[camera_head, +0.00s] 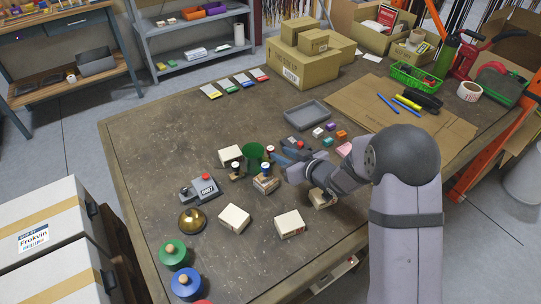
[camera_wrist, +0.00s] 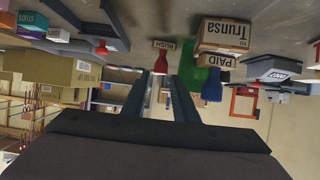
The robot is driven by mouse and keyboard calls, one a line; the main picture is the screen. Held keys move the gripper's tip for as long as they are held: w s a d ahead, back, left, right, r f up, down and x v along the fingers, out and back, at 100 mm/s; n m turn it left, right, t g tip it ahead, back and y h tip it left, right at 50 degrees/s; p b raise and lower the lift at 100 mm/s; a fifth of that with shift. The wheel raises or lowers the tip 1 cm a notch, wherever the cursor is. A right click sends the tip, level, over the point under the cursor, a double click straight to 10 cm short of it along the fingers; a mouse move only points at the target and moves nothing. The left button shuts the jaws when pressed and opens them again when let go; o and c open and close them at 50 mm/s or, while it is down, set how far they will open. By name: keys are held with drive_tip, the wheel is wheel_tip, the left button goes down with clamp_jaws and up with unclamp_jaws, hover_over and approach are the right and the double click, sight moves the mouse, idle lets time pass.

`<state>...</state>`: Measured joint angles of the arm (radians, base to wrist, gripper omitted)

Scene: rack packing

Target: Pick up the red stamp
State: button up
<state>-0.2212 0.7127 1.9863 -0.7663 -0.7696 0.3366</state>
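The red stamp (camera_wrist: 160,62), with a red handle and a block marked RUSH, shows in the wrist view, which is upside down. It lies in line with the gap between the two dark fingers of my gripper (camera_wrist: 164,72). The fingers are apart, and I see no clear contact with the stamp; its depth between them is hard to tell. In the head view my gripper (camera_head: 284,154) is low over the table's middle, reaching left, near the green cup. The red stamp is hard to make out there, partly hidden by the gripper.
A blue stamp (camera_wrist: 212,85) marked PAID stands close beside the red one. A green cup (camera_head: 254,155) is just behind.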

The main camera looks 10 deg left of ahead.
drive_tip(key=shift+p+x, duration=0.7)
drive_tip(key=shift+x, duration=2.1)
drive_tip(key=shift+a, duration=0.1)
clamp_jaws()
